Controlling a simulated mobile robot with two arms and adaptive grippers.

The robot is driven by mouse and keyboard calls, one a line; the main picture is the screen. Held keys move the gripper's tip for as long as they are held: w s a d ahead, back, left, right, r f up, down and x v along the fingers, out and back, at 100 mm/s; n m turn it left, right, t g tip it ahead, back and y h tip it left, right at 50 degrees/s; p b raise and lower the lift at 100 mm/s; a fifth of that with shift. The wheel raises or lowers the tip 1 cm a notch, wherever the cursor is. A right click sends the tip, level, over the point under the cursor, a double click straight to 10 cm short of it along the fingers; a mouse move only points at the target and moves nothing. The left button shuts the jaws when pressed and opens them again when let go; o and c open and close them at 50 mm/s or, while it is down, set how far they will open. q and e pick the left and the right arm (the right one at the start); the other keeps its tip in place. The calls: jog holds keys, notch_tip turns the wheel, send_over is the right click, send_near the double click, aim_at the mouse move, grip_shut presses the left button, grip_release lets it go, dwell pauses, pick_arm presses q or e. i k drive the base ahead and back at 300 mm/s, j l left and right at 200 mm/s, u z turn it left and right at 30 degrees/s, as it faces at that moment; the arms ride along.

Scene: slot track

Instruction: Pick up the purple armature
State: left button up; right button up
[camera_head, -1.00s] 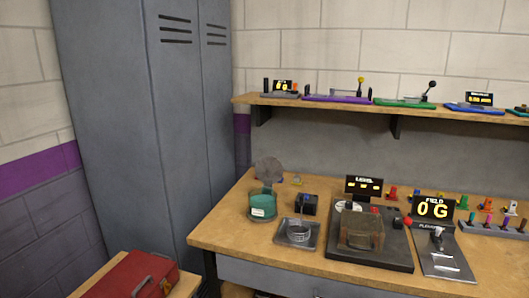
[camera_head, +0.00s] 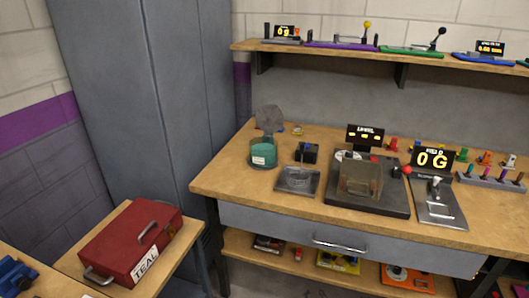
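A grey rack (camera_head: 492,181) at the right end of the workbench holds several small upright coloured pieces. One of them looks purple or magenta (camera_head: 486,171), but it is too small to tell whether it is the purple armature. Behind the rack stands a row of small coloured pieces, including a red one (camera_head: 393,145), a green one (camera_head: 461,155) and an orange one (camera_head: 486,157). Neither of my grippers is in view.
A red toolbox labelled TEAL (camera_head: 130,238) sits lower left. A grey locker (camera_head: 150,110) stands behind.

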aim_at(500, 180)
jog(key=z, duration=0.4)
jog(key=i+l+z, duration=0.1)
jog(key=z, duration=0.65)
jog(key=i+z, duration=0.1)
jog(key=z, duration=0.3)
jog(key=i+j, duration=0.15)
jog(key=i, duration=0.6)
